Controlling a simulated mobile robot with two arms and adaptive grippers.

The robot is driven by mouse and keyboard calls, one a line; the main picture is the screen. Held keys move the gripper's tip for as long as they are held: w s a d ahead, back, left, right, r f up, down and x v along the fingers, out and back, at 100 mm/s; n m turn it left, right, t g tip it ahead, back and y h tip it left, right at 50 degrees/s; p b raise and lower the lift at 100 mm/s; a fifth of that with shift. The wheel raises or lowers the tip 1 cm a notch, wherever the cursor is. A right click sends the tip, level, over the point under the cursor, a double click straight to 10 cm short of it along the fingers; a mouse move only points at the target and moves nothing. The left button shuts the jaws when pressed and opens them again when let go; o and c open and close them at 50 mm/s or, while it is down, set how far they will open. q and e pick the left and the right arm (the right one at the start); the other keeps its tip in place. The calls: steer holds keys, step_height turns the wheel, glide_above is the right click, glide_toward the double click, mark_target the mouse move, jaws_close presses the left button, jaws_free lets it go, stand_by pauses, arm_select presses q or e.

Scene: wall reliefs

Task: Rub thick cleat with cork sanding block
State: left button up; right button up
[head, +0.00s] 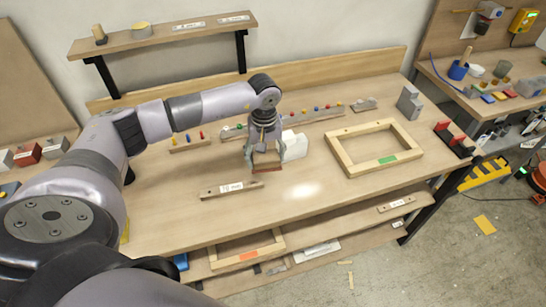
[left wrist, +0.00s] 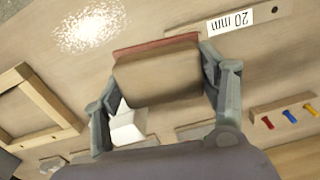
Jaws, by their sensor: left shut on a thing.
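A cork sanding block (head: 267,168), brown with a reddish face, is held between the fingers of my left gripper (head: 266,160). In the left wrist view the block (left wrist: 158,75) sits between both fingers of the gripper (left wrist: 162,88). A wooden cleat (head: 210,193) lies flat on the bench, just left of and nearer than the block. Its white label reads 20 mm in the left wrist view, where the cleat (left wrist: 262,16) is at the upper right, apart from the block. I cannot tell whether the block touches the bench. My right gripper is not in view.
A wooden frame (head: 343,157) lies to the right on the bench (head: 300,215). A strip with coloured pegs (head: 188,143) lies at back left. The bench front is clear. A wall shelf (head: 160,38) hangs above.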

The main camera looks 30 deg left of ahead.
arm_select(q)
steer(key=shift+s+a+f, duration=0.1)
steer(key=shift+a+f, duration=0.15)
steer(key=shift+f, duration=0.1)
steer(key=shift+s+a+f+b, duration=0.15)
steer(key=shift+f+b, duration=0.35)
steer(key=shift+f, duration=0.25)
step_height(320, 180, down, 3)
steer(key=shift+r+b, duration=0.2)
steer(key=shift+b, duration=0.4)
steer(key=shift+f, duration=0.6)
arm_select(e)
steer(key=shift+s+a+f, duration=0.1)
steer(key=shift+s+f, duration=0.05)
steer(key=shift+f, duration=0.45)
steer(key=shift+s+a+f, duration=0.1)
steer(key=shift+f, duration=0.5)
arm_select(q)
steer(key=shift+f+b, duration=0.55)
steer(key=shift+b, duration=0.2)
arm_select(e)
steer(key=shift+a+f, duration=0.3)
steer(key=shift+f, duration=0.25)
arm_select(q)
steer(key=shift+f+b, duration=0.5)
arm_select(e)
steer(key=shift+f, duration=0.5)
